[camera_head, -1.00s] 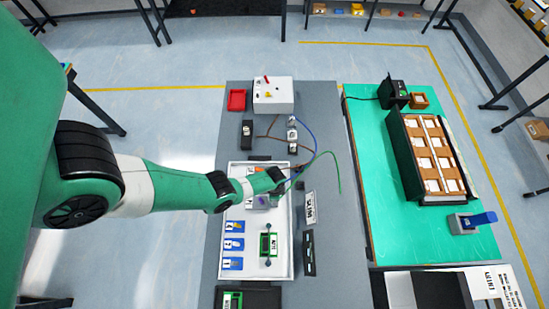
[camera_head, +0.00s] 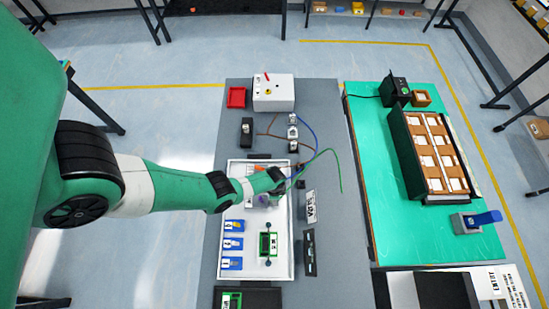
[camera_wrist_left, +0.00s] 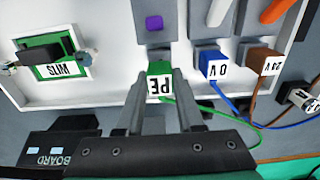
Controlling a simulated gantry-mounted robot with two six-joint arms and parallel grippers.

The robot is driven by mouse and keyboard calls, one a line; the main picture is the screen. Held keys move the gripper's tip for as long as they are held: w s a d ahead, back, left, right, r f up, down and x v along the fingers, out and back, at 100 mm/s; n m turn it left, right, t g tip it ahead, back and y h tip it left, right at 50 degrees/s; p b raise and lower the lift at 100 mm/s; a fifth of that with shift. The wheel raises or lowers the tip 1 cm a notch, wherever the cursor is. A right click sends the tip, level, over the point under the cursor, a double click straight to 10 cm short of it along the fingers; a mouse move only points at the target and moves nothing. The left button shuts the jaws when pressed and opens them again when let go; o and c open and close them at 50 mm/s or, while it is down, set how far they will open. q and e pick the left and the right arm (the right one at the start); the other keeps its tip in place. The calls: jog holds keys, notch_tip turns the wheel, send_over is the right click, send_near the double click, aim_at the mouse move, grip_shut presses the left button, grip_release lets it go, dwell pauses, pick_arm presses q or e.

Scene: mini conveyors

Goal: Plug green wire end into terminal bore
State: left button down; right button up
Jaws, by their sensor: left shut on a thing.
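My left gripper (camera_wrist_left: 160,92) is shut on the green wire end (camera_wrist_left: 160,69), a green plug with a white PE label. The green wire (camera_head: 338,168) leaves it to the right and loops over the bench in the head view. The plug points at a grey terminal block (camera_wrist_left: 153,45) with a purple button (camera_wrist_left: 154,22). Its tip meets the near side of that block in the wrist view; I cannot tell if it is inside the bore, which is hidden. In the head view my left gripper (camera_head: 279,187) is over the white tray's right edge. My right gripper is not in view.
Beside the plug, a blue 0V plug (camera_wrist_left: 215,69) and a brown 24V plug (camera_wrist_left: 264,63) sit at neighbouring blocks. A small green board (camera_wrist_left: 52,58) lies in the white tray (camera_head: 228,282). A black BOARD holder (camera_wrist_left: 65,150) lies near the tray. A white box (camera_head: 272,98) stands at the back.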

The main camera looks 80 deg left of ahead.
pick_arm(q)
jog(key=shift+f+b, duration=1.45)
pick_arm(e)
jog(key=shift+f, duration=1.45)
pick_arm(q)
jog(key=shift+c, duration=2.3)
grip_release()
jog(key=shift+r, duration=0.1)
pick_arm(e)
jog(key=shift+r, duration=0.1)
